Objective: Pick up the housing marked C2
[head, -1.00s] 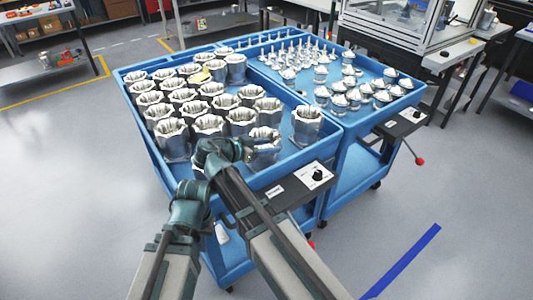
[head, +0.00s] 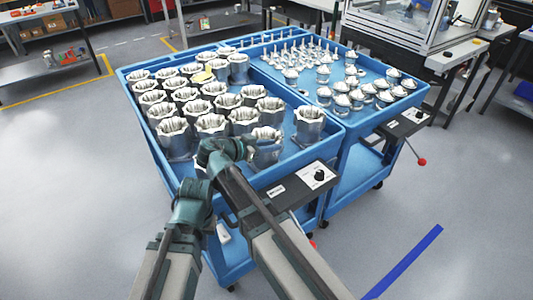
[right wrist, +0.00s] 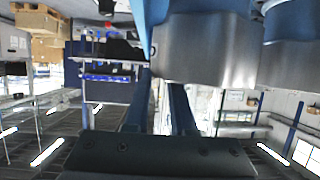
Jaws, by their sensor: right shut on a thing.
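Several silver, scalloped-rim housings (head: 210,125) stand upright in rows in the left blue cart. A housing (head: 266,146) at the near right of the group is at my right gripper (head: 246,149), which is shut on it. In the right wrist view, my right gripper's fingers (right wrist: 160,100) reach up to a grey metal housing (right wrist: 207,48). I cannot tell whether it is clear of the cart floor. No C2 mark is readable on any housing. My left gripper (head: 199,172) is by the cart's near edge, beside my right arm; its fingers cannot be made out.
The left cart's blue rim (head: 150,140) surrounds the housings. Neighbouring housings stand close behind and to the right of the held one. A second blue cart (head: 395,112) holds several cone-topped parts (head: 345,100) and slim upright parts. Open floor lies at left.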

